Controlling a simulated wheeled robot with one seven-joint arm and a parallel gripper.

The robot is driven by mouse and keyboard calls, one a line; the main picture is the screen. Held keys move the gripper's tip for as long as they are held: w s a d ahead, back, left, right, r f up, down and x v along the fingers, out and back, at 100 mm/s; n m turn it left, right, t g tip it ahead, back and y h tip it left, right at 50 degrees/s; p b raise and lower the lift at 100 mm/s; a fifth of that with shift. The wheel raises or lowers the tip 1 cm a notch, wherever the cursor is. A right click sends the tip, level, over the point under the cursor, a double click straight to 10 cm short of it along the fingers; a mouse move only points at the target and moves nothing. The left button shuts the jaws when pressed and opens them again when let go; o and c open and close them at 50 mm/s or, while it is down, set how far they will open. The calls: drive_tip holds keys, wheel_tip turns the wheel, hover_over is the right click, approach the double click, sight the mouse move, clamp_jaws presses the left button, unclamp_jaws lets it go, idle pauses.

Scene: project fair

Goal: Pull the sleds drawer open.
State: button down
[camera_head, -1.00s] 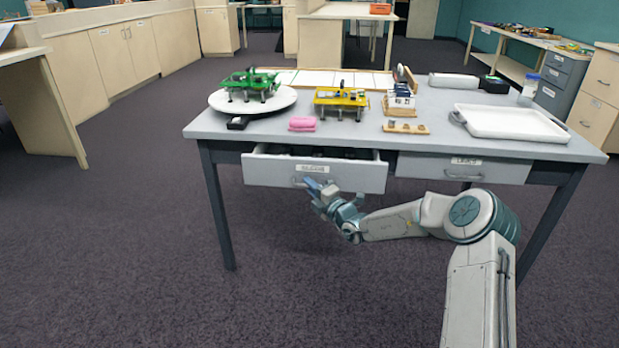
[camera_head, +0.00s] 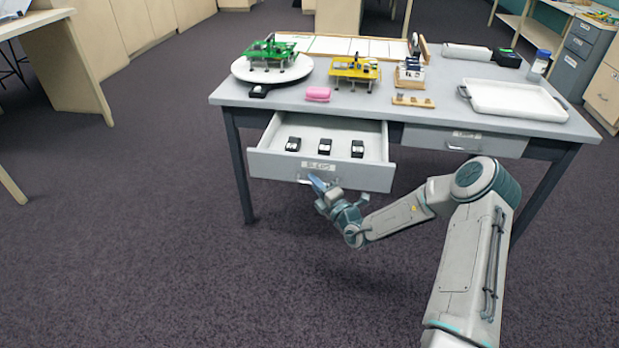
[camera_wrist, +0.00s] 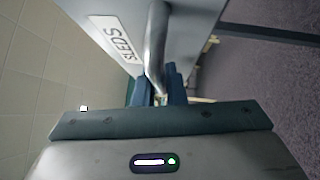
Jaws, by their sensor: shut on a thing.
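The sleds drawer (camera_head: 270,167) is the left drawer of the grey table and stands well out from it. Its label also shows in the wrist view (camera_wrist: 118,38), reading SLEDS. Inside the drawer lie several small black sleds (camera_head: 325,146) in a row. My gripper (camera_head: 318,187) is at the drawer's front, below the label. In the wrist view its blue fingers (camera_wrist: 158,90) are shut on the metal drawer handle (camera_wrist: 155,45).
On the table (camera_head: 440,105) stand a green model (camera_head: 270,50) on a white turntable, a yellow model (camera_head: 354,69), a pink block (camera_head: 318,94) and a white tray (camera_head: 515,99). A second drawer (camera_head: 464,141) at the right is shut. The floor in front is clear.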

drive_tip(key=c, duration=1.8)
unclamp_jaws()
drive_tip(key=shift+o, duration=0.2)
drive_tip(key=shift+s+d, duration=0.1)
drive_tip(key=p+v, duration=0.2)
drive_tip(key=v, duration=1.1)
drive_tip(key=shift+s+d, duration=0.2)
